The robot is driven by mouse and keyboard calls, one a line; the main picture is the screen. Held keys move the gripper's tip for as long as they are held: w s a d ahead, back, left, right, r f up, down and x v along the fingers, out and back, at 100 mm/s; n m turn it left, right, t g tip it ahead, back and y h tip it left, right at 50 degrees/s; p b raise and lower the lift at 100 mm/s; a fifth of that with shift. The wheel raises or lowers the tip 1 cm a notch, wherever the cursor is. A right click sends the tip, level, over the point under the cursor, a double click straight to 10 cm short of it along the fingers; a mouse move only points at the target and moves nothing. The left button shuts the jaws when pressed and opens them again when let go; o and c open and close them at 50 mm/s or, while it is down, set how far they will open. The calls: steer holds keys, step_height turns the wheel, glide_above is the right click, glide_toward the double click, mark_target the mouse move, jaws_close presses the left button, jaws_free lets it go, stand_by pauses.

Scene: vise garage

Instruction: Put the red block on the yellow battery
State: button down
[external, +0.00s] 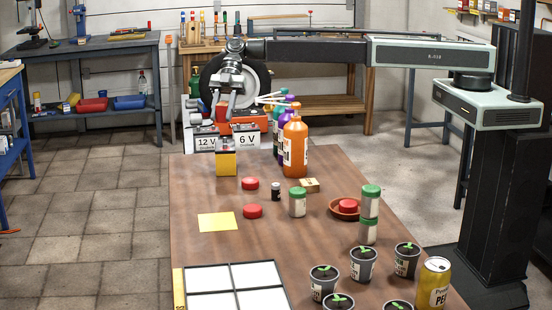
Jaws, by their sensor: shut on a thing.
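My gripper (222,104) is over the far left part of the brown table and points down. It is shut on the red block (221,112), which shows small between the fingers. The yellow battery (226,164), a yellow box with a grey top, stands on the table nearly straight below in the picture. The block appears above the battery's top with a gap between them. How far apart they are in depth is hard to tell from this one view.
White batteries marked 12 V (206,143) and 6 V (247,140) stand behind the yellow battery. An orange bottle (294,148) stands to its right. Potted seedlings (362,266) crowd the front right.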

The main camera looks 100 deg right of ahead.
steer(key=shift+f+b, duration=2.55)
steer(key=shift+f, duration=0.8)
steer(key=c, duration=1)
jaws_free()
steer(key=shift+o, duration=0.2)
steer(key=shift+r, duration=0.3)
steer(key=p+v, duration=0.9)
steer(key=v, duration=0.3)
steer(key=shift+r, duration=0.15)
